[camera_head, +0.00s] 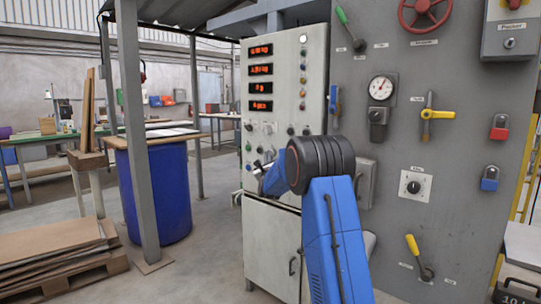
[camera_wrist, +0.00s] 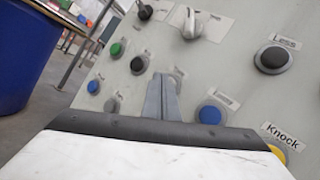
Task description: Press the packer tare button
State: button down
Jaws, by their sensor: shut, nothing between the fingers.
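My gripper (camera_wrist: 163,98) is shut and empty, with its fingertips close in front of the light control panel (camera_wrist: 225,75) in the wrist view. I cannot tell whether they touch it. A label shows just behind the fingertips; whatever sits there is mostly hidden. Around the fingers are a blue button (camera_wrist: 210,113), black buttons (camera_wrist: 272,58) and (camera_wrist: 138,65), and a green button (camera_wrist: 117,49). In the head view, my gripper (camera_head: 259,169) is at the lower part of the same cabinet (camera_head: 285,75), partly behind my wrist.
Red displays (camera_head: 260,70) sit high on the cabinet. To its right, a grey panel (camera_head: 450,130) carries a gauge (camera_head: 381,88), yellow levers and padlocks. A blue drum (camera_head: 160,190) and a post (camera_head: 137,130) stand left. A metal selector (camera_wrist: 188,25) sticks out above the fingers.

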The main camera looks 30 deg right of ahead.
jog(key=shift+s+a, duration=0.2)
jog(key=shift+a, duration=0.3)
jog(key=shift+s+a, duration=0.35)
jog(key=shift+a, duration=0.6)
jog(key=shift+s+a, duration=0.35)
jog(key=shift+a, duration=0.55)
jog(key=shift+s+a, duration=0.35)
jog(key=shift+a, duration=0.6)
jog(key=shift+a, duration=0.1)
